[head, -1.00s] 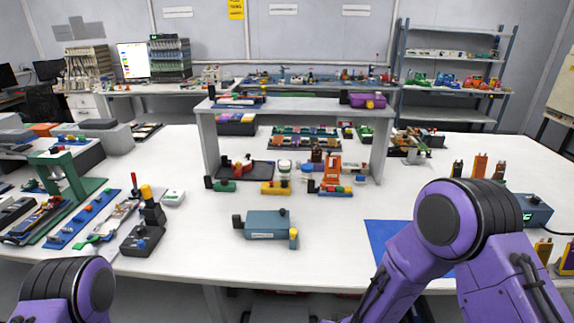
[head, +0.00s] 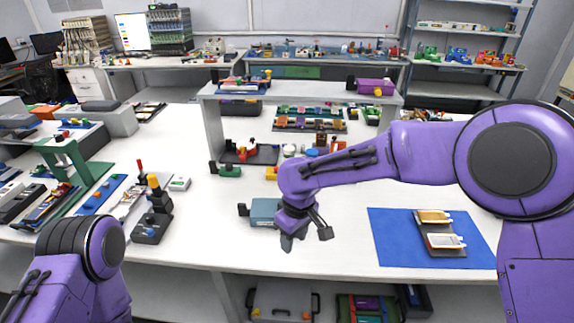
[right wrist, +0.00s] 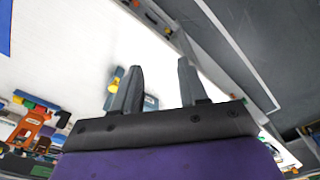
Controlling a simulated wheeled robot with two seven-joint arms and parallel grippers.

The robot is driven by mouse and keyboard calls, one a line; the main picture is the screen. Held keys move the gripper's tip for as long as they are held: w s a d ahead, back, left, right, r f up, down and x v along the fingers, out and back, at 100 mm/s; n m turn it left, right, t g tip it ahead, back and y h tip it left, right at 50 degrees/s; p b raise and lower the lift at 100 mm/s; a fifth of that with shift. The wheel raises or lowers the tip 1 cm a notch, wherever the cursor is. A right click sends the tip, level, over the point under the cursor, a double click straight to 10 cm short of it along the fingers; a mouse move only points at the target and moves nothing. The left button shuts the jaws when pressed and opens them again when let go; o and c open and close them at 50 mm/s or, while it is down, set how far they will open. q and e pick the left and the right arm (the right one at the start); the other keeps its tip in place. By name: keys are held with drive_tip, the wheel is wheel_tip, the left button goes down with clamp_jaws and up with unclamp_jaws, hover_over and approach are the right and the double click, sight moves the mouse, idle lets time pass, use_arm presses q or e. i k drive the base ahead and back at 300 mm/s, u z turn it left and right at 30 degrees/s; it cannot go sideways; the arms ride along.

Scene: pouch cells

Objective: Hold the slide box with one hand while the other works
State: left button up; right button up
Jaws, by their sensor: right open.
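A teal-blue box (head: 264,211) with a dark knob on its left end stands near the table's front edge; I take it for the slide box. My right gripper (head: 306,238) is in front of its right end in the head view and hides that part. In the right wrist view the right gripper (right wrist: 160,75) is open, with nothing seen held between its fingers. A yellow knob (right wrist: 115,82) and a bit of the teal box (right wrist: 150,102) show behind its left finger. I cannot tell whether the gripper touches the box. My left gripper is out of view; only its arm shows.
A blue mat (head: 388,240) at right bears a dark tray with two pouch cells (head: 444,241). A white raised shelf (head: 212,130) stands behind the box. A black device with a yellow top (head: 153,222) stands to the left.

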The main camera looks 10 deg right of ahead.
sight(267, 208)
drive_tip(key=i, duration=0.85)
